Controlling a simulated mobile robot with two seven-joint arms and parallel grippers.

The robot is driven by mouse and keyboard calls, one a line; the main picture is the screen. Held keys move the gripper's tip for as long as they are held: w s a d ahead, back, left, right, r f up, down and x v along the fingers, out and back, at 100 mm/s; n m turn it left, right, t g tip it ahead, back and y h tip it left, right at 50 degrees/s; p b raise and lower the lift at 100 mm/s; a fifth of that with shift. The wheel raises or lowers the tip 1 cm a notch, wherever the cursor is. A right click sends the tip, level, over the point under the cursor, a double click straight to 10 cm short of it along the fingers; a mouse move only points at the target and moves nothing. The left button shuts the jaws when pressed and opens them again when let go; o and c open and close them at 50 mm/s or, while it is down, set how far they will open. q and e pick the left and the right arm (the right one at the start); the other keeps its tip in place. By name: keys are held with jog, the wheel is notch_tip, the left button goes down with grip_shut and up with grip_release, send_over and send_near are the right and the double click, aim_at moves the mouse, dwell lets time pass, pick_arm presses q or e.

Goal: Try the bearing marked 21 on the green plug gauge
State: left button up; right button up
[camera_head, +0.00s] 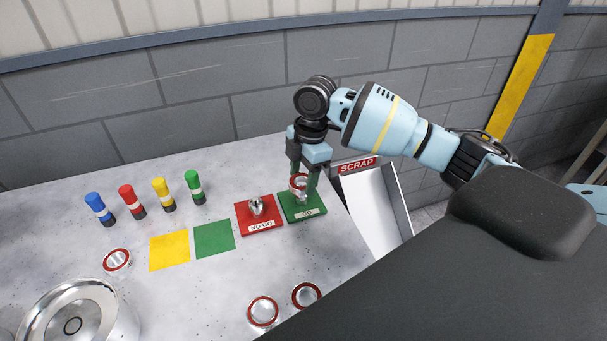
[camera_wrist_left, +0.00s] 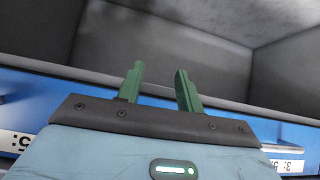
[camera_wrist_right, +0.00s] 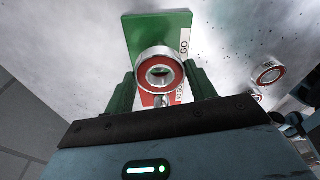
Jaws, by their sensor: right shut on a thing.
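My right gripper (camera_head: 304,182) is shut on a red-faced metal bearing (camera_head: 298,183) over the green GO gauge block (camera_head: 313,211). The bearing also shows between the fingers in the right wrist view (camera_wrist_right: 142,77). The metal plug (camera_head: 302,197) of the GO gauge shows just below the ring; I cannot tell whether the ring is around its tip or above it. The bearing's number is not readable. My left gripper (camera_wrist_left: 159,72) is open and empty in the left wrist view, away from the gauges.
The red NO GO gauge (camera_head: 258,227) stands left of the GO gauge, the SCRAP chute (camera_head: 378,211) right. Other bearings lie at front (camera_head: 263,311) (camera_head: 306,295) and left (camera_head: 117,262). Several coloured markers (camera_head: 163,195), yellow (camera_head: 169,251) and green squares (camera_head: 214,239), and a round metal part (camera_head: 72,312) are on the table.

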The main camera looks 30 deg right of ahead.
dwell(0.3)
jog(key=shift+f, duration=0.3)
dwell(0.5)
jog(key=o, duration=1.2)
jog(key=shift+o, duration=0.4)
jog(key=o, duration=0.4)
jog(key=shift+c, duration=0.2)
